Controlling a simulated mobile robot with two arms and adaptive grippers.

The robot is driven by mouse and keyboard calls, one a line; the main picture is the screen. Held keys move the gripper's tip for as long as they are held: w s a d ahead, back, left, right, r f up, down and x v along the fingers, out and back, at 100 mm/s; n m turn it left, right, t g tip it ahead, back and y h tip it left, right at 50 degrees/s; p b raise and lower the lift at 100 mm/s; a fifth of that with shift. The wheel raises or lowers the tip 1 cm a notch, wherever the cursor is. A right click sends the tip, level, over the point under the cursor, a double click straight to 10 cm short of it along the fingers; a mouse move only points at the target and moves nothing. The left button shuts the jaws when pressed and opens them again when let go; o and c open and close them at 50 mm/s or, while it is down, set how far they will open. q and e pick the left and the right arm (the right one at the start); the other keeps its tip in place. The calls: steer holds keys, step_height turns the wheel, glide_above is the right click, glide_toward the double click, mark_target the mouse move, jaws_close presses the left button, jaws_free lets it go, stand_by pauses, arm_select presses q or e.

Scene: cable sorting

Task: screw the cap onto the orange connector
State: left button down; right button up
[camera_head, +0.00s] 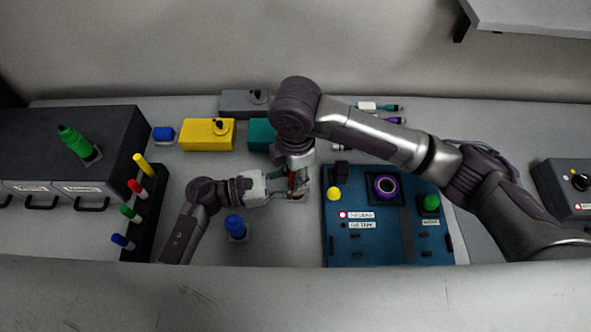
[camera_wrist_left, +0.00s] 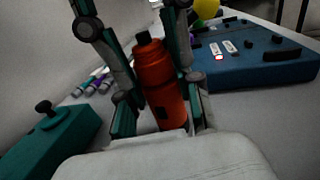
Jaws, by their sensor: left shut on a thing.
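The orange connector (camera_wrist_left: 161,85) stands nearly upright, tilted slightly, between the teal-padded fingers of my left gripper (camera_head: 287,184) in the left wrist view. The fingers are shut on its sides. A small black piece (camera_wrist_left: 142,38) shows at its top; I cannot tell whether it is a cap. In the head view my right gripper (camera_head: 297,180) points down right over the left gripper. The two overlap there, and the right fingers are too small and covered to tell their opening. The connector is mostly hidden in the head view.
A blue board (camera_head: 386,245) with a purple ring (camera_head: 386,187) lies to the right. A yellow box (camera_head: 207,134) and teal box (camera_head: 261,132) stand behind. A dark rack (camera_head: 147,215) and drawer unit (camera_head: 40,130) are left.

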steer(key=shift+o, duration=1.2)
steer(key=shift+r, duration=0.15)
steer(key=shift+r, duration=2.15)
steer(key=shift+c, duration=0.5)
steer(key=n, duration=0.3)
steer(key=shift+w+a+r, duration=0.1)
steer(key=shift+r, duration=0.3)
steer(key=n, duration=0.2)
steer(key=r+n, duration=0.1)
steer(key=n, duration=0.2)
steer(key=shift+a, duration=0.1)
steer(key=n, duration=0.4)
steer(key=shift+r+n, duration=0.3)
steer(key=shift+r, duration=0.1)
steer(key=n, duration=0.4)
steer(key=shift+d+r+n, duration=0.35)
steer(key=shift+n, duration=0.05)
